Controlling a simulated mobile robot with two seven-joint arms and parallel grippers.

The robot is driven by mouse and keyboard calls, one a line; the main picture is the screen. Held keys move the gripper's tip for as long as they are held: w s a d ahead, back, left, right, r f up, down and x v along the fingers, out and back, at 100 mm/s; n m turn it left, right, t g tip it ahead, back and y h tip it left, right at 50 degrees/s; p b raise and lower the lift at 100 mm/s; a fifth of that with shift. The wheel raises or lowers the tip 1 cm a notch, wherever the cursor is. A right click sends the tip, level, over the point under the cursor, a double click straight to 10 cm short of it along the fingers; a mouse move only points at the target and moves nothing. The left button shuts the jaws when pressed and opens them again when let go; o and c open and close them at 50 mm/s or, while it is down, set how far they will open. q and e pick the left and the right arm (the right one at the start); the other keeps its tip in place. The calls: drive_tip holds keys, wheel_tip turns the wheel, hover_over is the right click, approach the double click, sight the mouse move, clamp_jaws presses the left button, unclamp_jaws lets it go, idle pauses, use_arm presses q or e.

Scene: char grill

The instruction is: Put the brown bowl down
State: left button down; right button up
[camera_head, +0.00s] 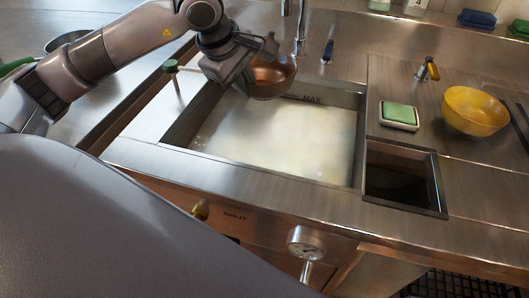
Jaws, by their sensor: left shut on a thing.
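The brown bowl (271,78) has a shiny copper look and is tilted on its side. My left gripper (250,65) is shut on it and holds it over the back part of the sink basin, near the faucet. The gripper's fingers are partly hidden behind its own body and the bowl. My right gripper is not in view.
The sink basin (270,140) holds cloudy pale liquid. To its right are a small square opening (398,180), a green sponge on a white dish (399,114) and a yellow bowl (474,110). A green-topped knob (171,67) stands left of the basin. Counter between is clear.

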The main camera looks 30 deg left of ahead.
use_arm(q)
hover_over(255, 160)
drive_tip(key=s, duration=0.2)
wheel_tip(255, 160, down, 20)
drive_tip(key=shift+a+r, duration=0.1)
drive_tip(key=shift+a, duration=0.05)
drive_tip(key=shift+f, duration=0.2)
drive_tip(key=c, duration=1.2)
unclamp_jaws()
drive_tip(key=shift+c, duration=0.2)
drive_tip(key=shift+r, duration=0.1)
